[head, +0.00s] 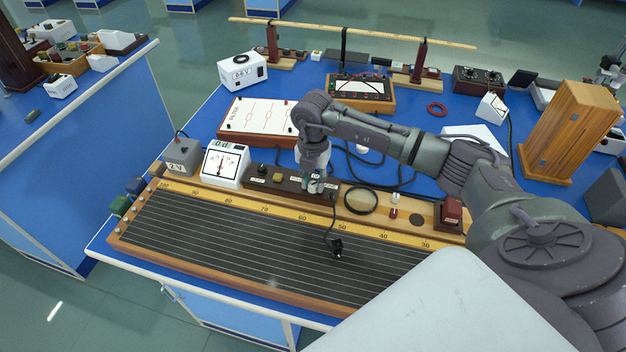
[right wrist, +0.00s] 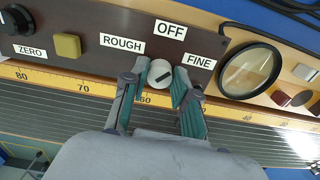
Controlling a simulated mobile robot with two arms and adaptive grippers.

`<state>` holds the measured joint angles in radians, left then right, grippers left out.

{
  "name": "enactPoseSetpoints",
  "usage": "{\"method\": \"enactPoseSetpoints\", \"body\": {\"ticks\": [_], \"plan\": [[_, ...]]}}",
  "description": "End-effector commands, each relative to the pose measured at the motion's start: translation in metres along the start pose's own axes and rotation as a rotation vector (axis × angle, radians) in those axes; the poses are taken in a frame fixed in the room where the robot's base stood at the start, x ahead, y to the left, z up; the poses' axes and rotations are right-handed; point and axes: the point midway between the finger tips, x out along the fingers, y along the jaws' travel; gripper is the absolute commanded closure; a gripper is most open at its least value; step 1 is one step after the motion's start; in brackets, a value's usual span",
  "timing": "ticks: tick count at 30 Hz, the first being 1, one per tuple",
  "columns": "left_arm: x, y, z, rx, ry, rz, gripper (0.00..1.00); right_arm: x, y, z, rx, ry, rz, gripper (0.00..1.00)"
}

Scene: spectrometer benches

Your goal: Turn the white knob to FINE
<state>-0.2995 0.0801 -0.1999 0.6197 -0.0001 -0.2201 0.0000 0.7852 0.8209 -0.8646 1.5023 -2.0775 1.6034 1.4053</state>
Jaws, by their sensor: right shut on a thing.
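The white knob (right wrist: 155,72) is on a dark brown panel (right wrist: 85,22) in the right wrist view. A black bar on its face slants to the upper right, toward the side of the OFF (right wrist: 170,31) and FINE (right wrist: 199,61) labels; I cannot tell exactly where it points. The ROUGH label (right wrist: 122,43) is at the knob's upper left. My right gripper (right wrist: 161,82) has one finger on each side of the knob and is shut on it. In the head view my right gripper (head: 316,184) is over the panel and hides the knob. My left gripper is not in view.
A ruled board with wires (head: 240,240) lies in front of the panel. A round lens-like ring (head: 360,200) is right of my gripper, and a white meter (head: 224,163) is left. A black plug (head: 337,247) lies on the wires. A wooden block (head: 568,132) stands at the right.

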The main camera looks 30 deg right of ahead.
Motion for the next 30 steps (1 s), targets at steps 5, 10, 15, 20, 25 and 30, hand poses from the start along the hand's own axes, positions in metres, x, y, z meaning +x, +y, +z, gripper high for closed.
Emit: {"method": "enactPoseSetpoints", "body": {"ticks": [5, 10, 15, 20, 25, 30], "plan": [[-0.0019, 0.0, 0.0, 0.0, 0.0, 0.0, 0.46, -0.0017, 0.0002, 0.0011, 0.137, -0.002, 0.002, 1.0], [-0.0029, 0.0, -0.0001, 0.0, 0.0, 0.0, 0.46, -0.0016, 0.0001, 0.0011, 0.236, -0.002, 0.003, 1.0], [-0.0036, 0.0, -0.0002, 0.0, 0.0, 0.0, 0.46, -0.0016, 0.0001, 0.0011, 0.298, -0.002, 0.003, 1.0], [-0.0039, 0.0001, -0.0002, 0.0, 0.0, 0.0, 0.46, -0.0015, 0.0002, 0.0012, 0.328, -0.003, 0.003, 1.0], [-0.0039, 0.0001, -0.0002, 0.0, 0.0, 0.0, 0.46, -0.0015, 0.0002, 0.0013, 0.339, -0.003, 0.003, 1.0], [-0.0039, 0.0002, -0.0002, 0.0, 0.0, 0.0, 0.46, -0.0015, 0.0003, 0.0013, 0.339, -0.003, 0.004, 1.0]]}}
